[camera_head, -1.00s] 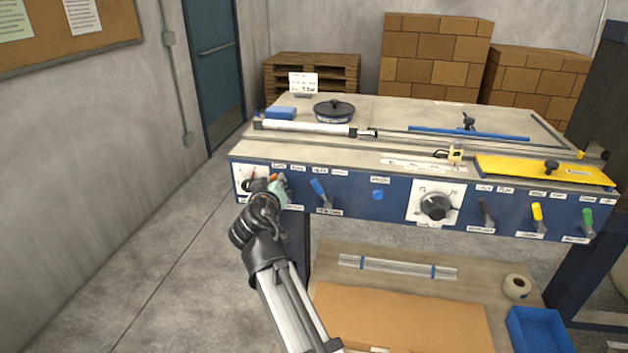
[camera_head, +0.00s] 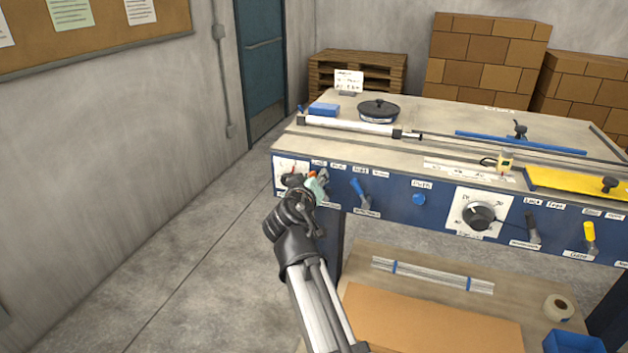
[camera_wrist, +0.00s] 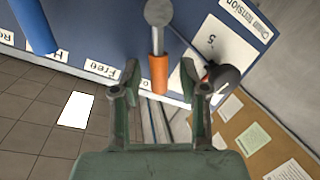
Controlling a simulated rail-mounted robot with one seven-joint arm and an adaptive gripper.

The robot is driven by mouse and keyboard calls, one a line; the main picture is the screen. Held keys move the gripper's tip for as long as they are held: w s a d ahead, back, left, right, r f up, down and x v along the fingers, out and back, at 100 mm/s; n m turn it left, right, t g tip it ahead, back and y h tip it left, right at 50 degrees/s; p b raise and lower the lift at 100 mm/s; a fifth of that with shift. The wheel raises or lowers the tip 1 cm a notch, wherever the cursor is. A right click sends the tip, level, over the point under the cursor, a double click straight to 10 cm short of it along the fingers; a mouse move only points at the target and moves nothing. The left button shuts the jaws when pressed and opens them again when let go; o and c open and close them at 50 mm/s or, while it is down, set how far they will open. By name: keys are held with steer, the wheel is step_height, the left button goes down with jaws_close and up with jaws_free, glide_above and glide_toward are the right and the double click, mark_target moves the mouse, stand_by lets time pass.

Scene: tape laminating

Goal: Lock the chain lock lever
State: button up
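An orange-handled lever (camera_wrist: 158,72) with a grey shaft and round grey pivot is on the blue front panel (camera_wrist: 110,25). I take it to be the chain lock lever; a label reading "Free" is beside it. In the wrist view my gripper (camera_wrist: 165,88) is open, with one finger on each side of the orange handle. Gaps show on both sides, so it does not clasp the handle. In the head view my gripper (camera_head: 317,186) is at the left end of the panel and mostly hides the lever.
A chain tension dial (camera_wrist: 207,55) with a dark knob (camera_wrist: 222,75) is close to the right finger. A blue lever (camera_head: 361,192) is to the right on the panel. Farther right are a blue button (camera_head: 418,199) and a large black knob (camera_head: 479,216). Open floor lies left.

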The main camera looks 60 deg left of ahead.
steer(key=v, duration=1.2)
stand_by(0.3)
